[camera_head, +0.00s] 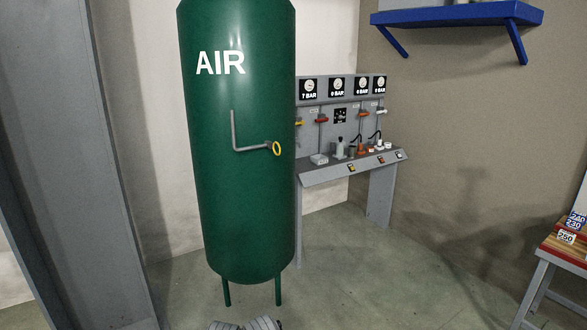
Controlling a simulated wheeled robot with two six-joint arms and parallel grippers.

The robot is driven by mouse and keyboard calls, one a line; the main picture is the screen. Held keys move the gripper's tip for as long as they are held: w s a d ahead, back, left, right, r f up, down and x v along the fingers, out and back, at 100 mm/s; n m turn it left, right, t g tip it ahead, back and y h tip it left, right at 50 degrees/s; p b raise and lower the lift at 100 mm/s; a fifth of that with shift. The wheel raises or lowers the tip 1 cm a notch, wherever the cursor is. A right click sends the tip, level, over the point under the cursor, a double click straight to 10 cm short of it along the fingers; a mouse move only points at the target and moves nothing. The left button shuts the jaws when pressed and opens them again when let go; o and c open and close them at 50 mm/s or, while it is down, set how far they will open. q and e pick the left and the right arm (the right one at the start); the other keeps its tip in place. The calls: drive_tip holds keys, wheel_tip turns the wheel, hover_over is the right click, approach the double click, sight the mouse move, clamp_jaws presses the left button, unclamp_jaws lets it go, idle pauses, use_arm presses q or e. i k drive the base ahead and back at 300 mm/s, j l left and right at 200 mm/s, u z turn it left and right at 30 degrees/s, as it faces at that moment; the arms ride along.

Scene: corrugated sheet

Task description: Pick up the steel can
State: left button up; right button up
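Several small items stand on the grey bench (325,176) behind and right of the green tank, far off in the head view. A small grey-dark cylinder (352,150) among them may be the steel can, but it is too small to tell for sure.
A tall green AIR tank (240,200) on legs stands ahead and overlaps the bench's left end. A grey post (105,170) rises at left. A blue shelf (450,17) hangs upper right. A wooden-topped table (562,251) is at right. Open floor (400,280) lies between.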

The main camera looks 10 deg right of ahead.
sight(352, 149)
drive_tip(key=i+l+z, duration=0.3)
drive_tip(key=i, duration=0.2)
drive_tip(key=i+l+z, duration=0.25)
drive_tip(key=i, duration=0.2)
drive_tip(key=i+z, duration=0.3)
drive_tip(key=i, duration=1.2)
drive_tip(key=i+z, duration=0.1)
drive_tip(key=i, duration=0.9)
drive_tip(key=i+j, duration=0.15)
drive_tip(key=i, duration=0.9)
drive_tip(key=i+z, duration=0.1)
drive_tip(key=i, duration=0.9)
